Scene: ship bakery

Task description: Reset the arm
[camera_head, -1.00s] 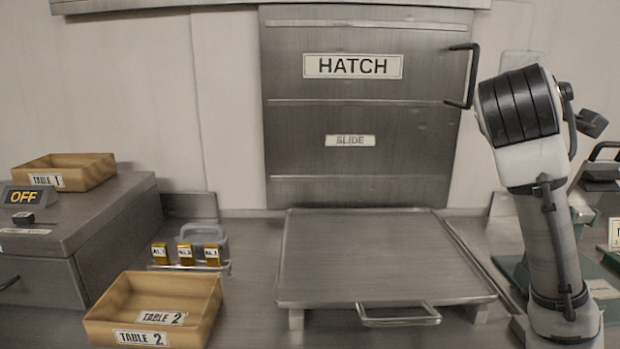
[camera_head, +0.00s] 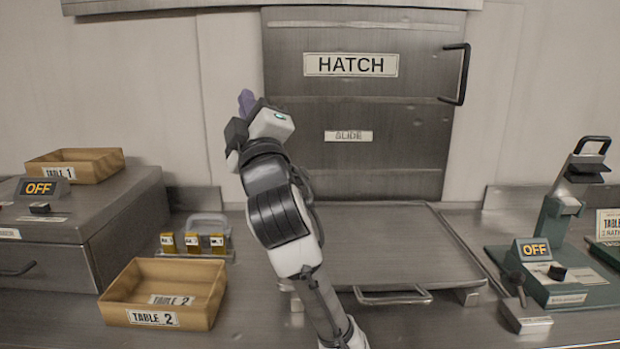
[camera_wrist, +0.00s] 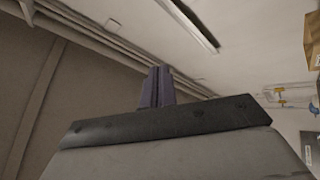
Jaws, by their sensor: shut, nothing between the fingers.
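My gripper (camera_head: 246,102) is raised above the counter, in front of the wall and just left of the hatch (camera_head: 300,125). Its purple fingers point up and show no object between them. In the wrist view the fingers (camera_wrist: 157,86) are close together and shut, with the ceiling behind them. My arm rises from the bottom of the head view and covers part of the hatch's left edge and the left side of the metal tray (camera_head: 400,245).
A wooden TABLE 2 box (camera_head: 115,308) and a small rack (camera_head: 195,257) stand left. A TABLE 1 box (camera_head: 75,168) sits on a metal cabinet (camera_head: 110,205). Right is a green device (camera_head: 560,290) with an OFF display. The tray surface is bare where visible.

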